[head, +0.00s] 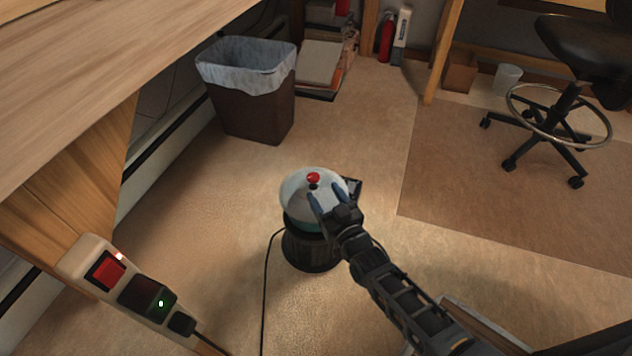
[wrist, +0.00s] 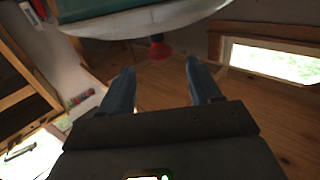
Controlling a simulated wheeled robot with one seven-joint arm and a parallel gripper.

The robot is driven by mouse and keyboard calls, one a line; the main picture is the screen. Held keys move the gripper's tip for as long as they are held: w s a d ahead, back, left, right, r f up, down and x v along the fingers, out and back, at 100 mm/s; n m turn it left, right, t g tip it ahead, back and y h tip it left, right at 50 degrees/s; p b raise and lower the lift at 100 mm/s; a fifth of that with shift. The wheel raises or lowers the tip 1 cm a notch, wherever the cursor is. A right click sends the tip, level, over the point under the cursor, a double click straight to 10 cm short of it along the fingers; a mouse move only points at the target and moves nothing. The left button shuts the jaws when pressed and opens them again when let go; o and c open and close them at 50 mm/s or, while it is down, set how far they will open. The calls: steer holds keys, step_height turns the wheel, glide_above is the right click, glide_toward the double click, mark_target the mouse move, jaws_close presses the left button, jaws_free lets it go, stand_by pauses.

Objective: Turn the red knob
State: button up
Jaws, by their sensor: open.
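The red knob (head: 313,178) sits on top of a pale domed lid (head: 294,189), on a dark round stand (head: 308,255) on the floor. My gripper (head: 326,194) is open and empty, with its blue fingers just to the right and in front of the knob in the head view. In the wrist view the red knob (wrist: 160,51) shows slightly beyond the fingertips of my gripper (wrist: 160,69), lined up with the gap between them. The knob appears apart from both fingers. My fingers hide part of the lid.
A brown waste bin (head: 252,108) stands behind and left of the stand. A wooden desk (head: 90,75) and a switch box (head: 130,290) are at left. A swivel chair (head: 560,105) is at right.

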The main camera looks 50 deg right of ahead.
mark_target(316, 182)
steer(key=b+x, duration=0.1)
steer(key=x, duration=0.4)
steer(key=shift+w+d, duration=0.15)
steer(key=shift+w, duration=0.2)
steer(key=shift+c, duration=0.2)
steer(key=c, duration=1)
